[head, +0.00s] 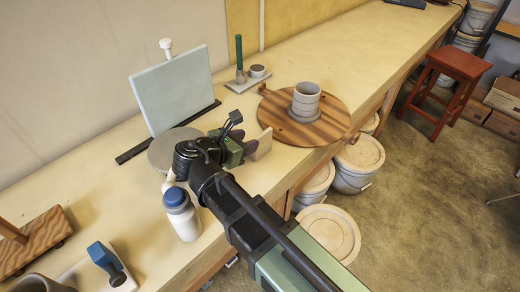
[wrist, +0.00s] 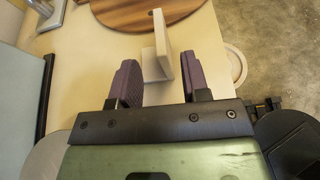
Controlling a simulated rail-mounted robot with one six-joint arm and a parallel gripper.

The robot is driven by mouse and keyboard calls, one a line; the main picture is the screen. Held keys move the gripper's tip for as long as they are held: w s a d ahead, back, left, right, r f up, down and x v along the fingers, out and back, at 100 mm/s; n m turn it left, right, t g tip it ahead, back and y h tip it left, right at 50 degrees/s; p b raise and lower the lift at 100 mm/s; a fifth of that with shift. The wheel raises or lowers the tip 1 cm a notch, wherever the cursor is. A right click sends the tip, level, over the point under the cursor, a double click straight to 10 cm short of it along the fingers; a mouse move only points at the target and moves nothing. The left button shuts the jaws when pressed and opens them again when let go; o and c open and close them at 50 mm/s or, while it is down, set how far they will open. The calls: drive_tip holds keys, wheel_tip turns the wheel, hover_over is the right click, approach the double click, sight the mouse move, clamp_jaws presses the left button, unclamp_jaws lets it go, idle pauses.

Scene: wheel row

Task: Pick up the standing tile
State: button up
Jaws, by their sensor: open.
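A small cream tile (head: 263,144) stands upright on the bench, just ahead of my gripper (head: 246,147) in the head view. In the wrist view the tile (wrist: 160,33) is seen nearly edge-on, with a pale block-like part (wrist: 156,66) at its near end. My gripper (wrist: 159,66) is open, its two purple fingers apart. The tile's near end shows between the fingertips, with a gap on each side; most of it reaches beyond them. I cannot tell how high the fingers are relative to it. My wrist hides part of the bench beside it in the head view.
A round striped wooden board (head: 272,124) with a grey cup (head: 306,99) lies beyond the tile. A pale blue panel (head: 172,88) stands behind my gripper, near a grey disc (head: 164,156). A blue-capped white bottle (head: 182,214) stands close to my arm. The bench edge is right of the tile.

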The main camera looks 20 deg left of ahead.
sight(271, 134)
drive_tip(key=b+x, duration=0.3)
drive_tip(key=x, duration=0.4)
drive_tip(key=shift+w+d+f, duration=0.1)
drive_tip(key=shift+w+f, duration=0.1)
drive_tip(key=shift+f, duration=0.05)
clamp_jaws()
